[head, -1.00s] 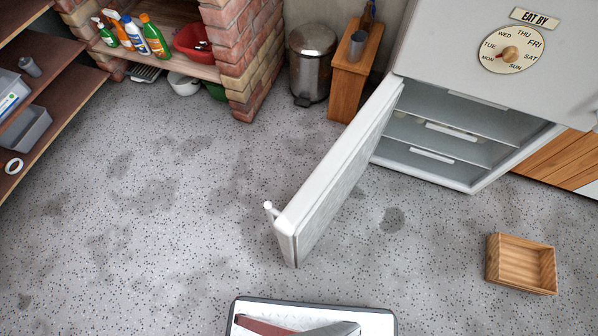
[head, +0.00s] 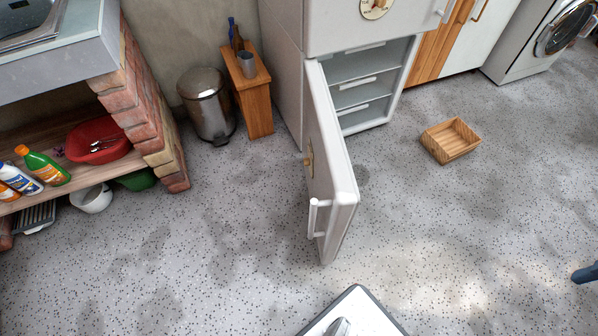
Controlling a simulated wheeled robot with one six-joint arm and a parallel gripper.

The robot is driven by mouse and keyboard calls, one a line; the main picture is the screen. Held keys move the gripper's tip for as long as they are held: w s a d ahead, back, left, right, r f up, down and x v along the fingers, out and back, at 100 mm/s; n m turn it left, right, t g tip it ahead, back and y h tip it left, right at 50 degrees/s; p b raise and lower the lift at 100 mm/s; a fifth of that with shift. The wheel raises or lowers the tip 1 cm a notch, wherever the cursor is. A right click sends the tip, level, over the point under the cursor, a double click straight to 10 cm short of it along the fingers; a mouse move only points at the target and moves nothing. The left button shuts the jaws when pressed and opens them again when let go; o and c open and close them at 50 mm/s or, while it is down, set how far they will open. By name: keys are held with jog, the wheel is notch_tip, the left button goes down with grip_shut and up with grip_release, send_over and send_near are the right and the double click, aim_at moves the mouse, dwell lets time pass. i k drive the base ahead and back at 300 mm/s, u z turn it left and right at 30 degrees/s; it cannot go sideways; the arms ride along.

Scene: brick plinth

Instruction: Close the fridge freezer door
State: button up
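The white lower freezer door (head: 329,160) stands wide open and juts out toward me in the head view. The upper door (head: 335,28) looks shut. My gripper is not in view; only part of my base shows at the bottom.
A metal bin (head: 206,105) and a wooden stand (head: 250,95) are left of the fridge. A wooden box (head: 450,140) lies on the floor to the right. A brick plinth (head: 150,110) is at left. Floor left of the door is clear. A dark blue object (head: 585,272) enters at right.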

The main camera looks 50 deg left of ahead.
aim_at(334, 193)
jog(key=u, duration=1.9)
jog(key=k, duration=0.45)
jog(key=u, duration=1)
jog(key=i, duration=0.35)
jog(key=z, duration=0.5)
